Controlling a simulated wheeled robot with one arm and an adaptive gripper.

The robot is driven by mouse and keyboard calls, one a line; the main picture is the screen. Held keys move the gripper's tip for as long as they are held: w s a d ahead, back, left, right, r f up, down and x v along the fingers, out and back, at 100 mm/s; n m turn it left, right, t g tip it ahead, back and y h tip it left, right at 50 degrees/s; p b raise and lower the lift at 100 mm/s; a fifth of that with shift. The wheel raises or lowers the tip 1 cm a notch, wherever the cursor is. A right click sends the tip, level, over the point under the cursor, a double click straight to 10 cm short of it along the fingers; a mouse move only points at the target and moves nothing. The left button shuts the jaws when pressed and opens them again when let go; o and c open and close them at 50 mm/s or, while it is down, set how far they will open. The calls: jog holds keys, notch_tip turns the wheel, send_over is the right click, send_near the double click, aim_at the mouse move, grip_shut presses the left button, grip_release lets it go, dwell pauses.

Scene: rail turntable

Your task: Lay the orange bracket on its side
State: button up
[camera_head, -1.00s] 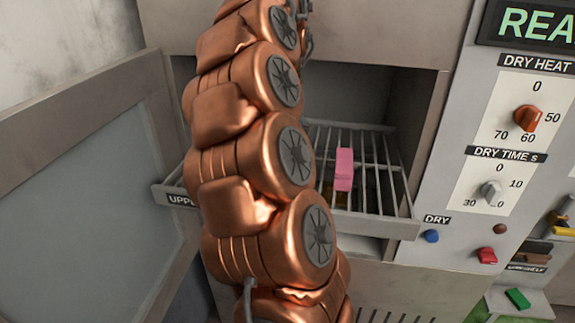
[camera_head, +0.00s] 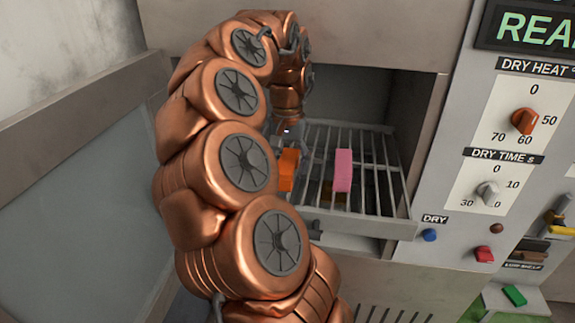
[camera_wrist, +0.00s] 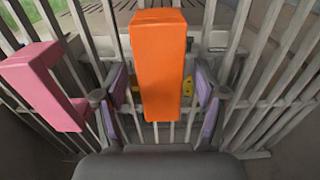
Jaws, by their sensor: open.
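The orange bracket (camera_head: 288,168) stands upright on the wire rack (camera_head: 365,226), its lower part partly hidden by my arm in the head view. In the wrist view the orange bracket (camera_wrist: 158,65) fills the middle, tall and narrow. My gripper (camera_wrist: 160,92) is open, with purple pads to the left and right of the bracket's lower part in the picture. A gap shows on each side, and I cannot tell how far the bracket reaches between the pads. In the head view my gripper (camera_head: 285,133) is near the bracket's top, mostly hidden.
A pink bracket (camera_head: 343,170) stands on the rack to the right of the orange one; in the wrist view it (camera_wrist: 45,85) is close to the left pad. Yellow pieces (camera_wrist: 187,86) show below the bars. The cabinet door (camera_head: 80,200) stands open at left; a control panel is at right.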

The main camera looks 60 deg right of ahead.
grip_shut()
dwell(0.6)
